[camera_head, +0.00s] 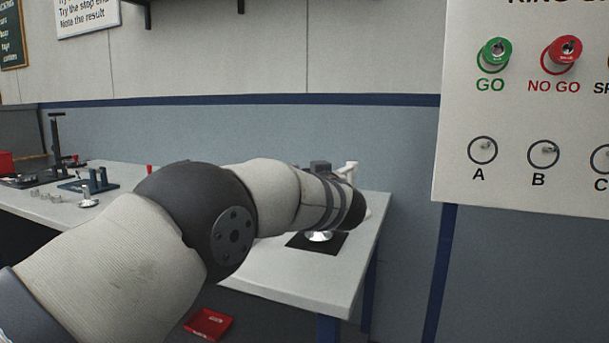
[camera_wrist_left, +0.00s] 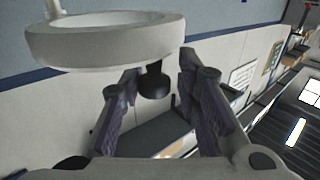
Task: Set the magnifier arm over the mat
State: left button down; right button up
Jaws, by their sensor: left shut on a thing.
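The magnifier's white ring (camera_wrist_left: 105,40) fills the upper left of the left wrist view. A black knob (camera_wrist_left: 153,84) hangs under its rim. My left gripper (camera_wrist_left: 162,72) has a finger on each side of this knob and is shut on it. In the head view a white piece of the magnifier arm (camera_head: 351,169) shows just beyond my left wrist, which hides the fingers and most of the magnifier. The black mat (camera_head: 331,246) lies on the bench below my wrist. A shiny round metal part (camera_head: 319,236) sits on it, partly covered by my arm. My right gripper is not in view.
The grey bench (camera_head: 300,280) has its right edge just past the mat. Small metal parts (camera_head: 88,200), a blue fixture (camera_head: 90,184) and a black stand (camera_head: 57,145) are at the left. A sign board (camera_head: 520,130) hangs at right. A red tray (camera_head: 209,323) is below the bench.

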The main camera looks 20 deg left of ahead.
pick_arm(q)
jog(key=shift+d+r, duration=0.1)
jog(key=shift+d, duration=0.35)
jog(key=c, duration=1.4)
grip_release()
jog(key=shift+w, duration=0.1)
jog(key=shift+o, duration=0.2)
jog(key=shift+w+d, duration=0.1)
jog(key=shift+d, duration=0.2)
jog(key=shift+a, duration=0.25)
jog(key=shift+s+d, duration=0.1)
jog(key=shift+s, duration=0.1)
jog(key=v, duration=1.1)
jog(key=shift+s+d, duration=0.2)
jog(key=shift+s, duration=0.15)
